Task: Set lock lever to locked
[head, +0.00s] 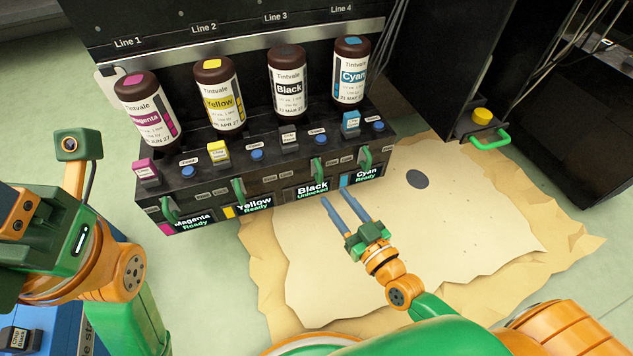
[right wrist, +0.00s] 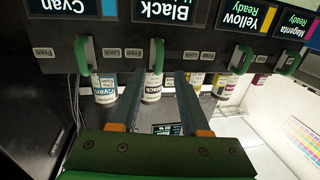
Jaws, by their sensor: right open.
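The Black lock lever (head: 319,168) is a green handle on the front of the dark ink unit, above the display (head: 312,190) reading "Black Unlocked". In the right wrist view the same lever (right wrist: 157,54) appears just beyond and between my fingertips, apart from them. My right gripper (head: 337,196) is open and empty in front of the Black panel; its two parallel fingers also show in the right wrist view (right wrist: 157,84). My left arm shows at the left, but its fingers are not visible.
Other green levers stand at Magenta (head: 170,209), Yellow (head: 238,190) and Cyan (head: 365,158), whose displays read Ready. Ink bottles, including the black one (head: 288,82), stand above.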

